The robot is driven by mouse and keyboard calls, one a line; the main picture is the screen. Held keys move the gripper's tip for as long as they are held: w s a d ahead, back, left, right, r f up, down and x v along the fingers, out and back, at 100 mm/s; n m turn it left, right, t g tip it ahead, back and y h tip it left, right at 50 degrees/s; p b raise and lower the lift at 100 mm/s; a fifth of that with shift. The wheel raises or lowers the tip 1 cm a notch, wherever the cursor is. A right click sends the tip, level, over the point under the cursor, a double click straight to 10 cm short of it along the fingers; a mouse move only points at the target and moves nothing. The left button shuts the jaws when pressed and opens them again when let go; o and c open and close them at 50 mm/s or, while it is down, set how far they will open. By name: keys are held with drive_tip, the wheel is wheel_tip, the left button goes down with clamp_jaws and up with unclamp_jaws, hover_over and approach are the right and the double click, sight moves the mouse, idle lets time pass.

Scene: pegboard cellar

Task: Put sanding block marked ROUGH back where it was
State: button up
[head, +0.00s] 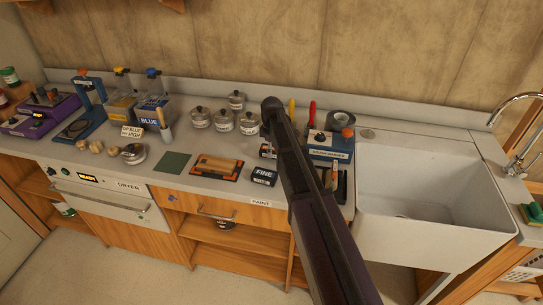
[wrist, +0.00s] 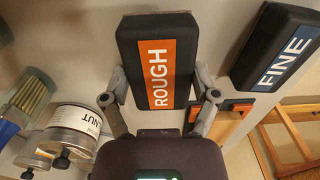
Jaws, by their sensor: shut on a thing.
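The sanding block marked ROUGH is black with an orange label (wrist: 157,75) in the wrist view. My gripper (wrist: 163,92) is shut on it, one finger at each long side. A second black block, marked FINE with a blue label, lies on the counter (head: 264,177), left of my arm. It also shows at the upper right of the wrist view (wrist: 277,48). I cannot tell whether the held block touches the counter.
An orange-edged tray (head: 236,176) with a wooden piece lies left of the FINE block, beside a green sheet (head: 172,162). Several lidded tins (head: 223,121) stand behind. A blue box (head: 330,151) stands right of my arm, before the white sink (head: 420,190).

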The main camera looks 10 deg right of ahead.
drive_tip(key=shift+f+b, duration=0.55)
drive_tip(key=shift+f, duration=0.35)
drive_tip(key=shift+f, duration=0.15)
drive_tip(key=o, duration=0.8)
drive_tip(key=shift+o, duration=0.2)
wheel_tip(320, 180, up, 12)
drive_tip(key=p, duration=1.2)
drive_tip(key=shift+r, duration=0.2)
drive_tip(key=s+d+m, duration=0.2)
drive_tip(key=s+m, duration=1.1)
drive_tip(key=s, duration=1.4)
drive_tip(key=shift+d+m, duration=0.25)
drive_tip(key=shift+m, duration=0.05)
